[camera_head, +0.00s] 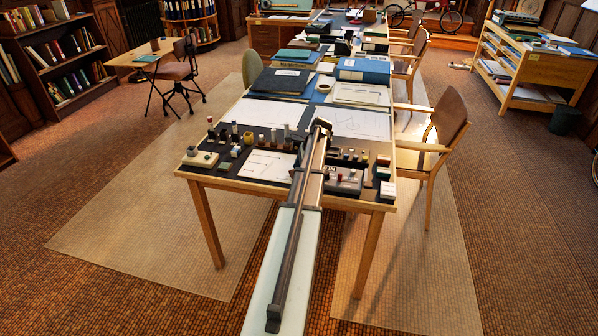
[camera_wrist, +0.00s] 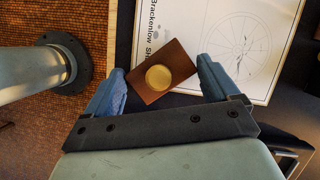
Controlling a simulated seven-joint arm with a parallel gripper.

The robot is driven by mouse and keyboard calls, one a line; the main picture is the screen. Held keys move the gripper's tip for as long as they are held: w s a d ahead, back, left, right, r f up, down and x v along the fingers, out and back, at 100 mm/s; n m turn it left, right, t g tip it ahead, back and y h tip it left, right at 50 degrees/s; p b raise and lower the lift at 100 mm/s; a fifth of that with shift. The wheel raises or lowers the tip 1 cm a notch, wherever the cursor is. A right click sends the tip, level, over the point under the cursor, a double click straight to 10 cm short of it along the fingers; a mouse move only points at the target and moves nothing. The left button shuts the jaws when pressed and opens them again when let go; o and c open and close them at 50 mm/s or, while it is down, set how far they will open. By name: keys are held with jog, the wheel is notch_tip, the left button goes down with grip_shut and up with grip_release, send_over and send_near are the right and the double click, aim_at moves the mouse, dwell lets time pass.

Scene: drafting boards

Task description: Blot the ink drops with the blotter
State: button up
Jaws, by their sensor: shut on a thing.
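My gripper (camera_wrist: 161,66) has two blue fingers, shut on the blotter (camera_wrist: 181,59), a brown wooden block with a round brass knob. The block sits turned between the fingers, near the lower edge of a printed sheet (camera_wrist: 214,35) with a circular line drawing and lettering. I cannot tell whether the block's underside touches the surface. In the head view my arm covers part of the desk and I cannot pick out the gripper or the blotter.
The near desk end carries a dark mat with several small bottles and blocks, a white sheet (camera_head: 266,165) and a grey tray (camera_head: 344,182). Large drawings (camera_head: 360,123) and a blue binder (camera_head: 364,70) lie farther back. A wooden chair (camera_head: 446,135) stands at the right side.

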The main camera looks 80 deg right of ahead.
jog(key=shift+w, duration=0.15)
jog(key=shift+w, duration=2.85)
jog(key=shift+s, duration=0.2)
jog(key=shift+s, duration=2.75)
jog(key=shift+w, duration=0.25)
jog(key=shift+w, duration=2.7)
notch_tip(320, 180, up, 7)
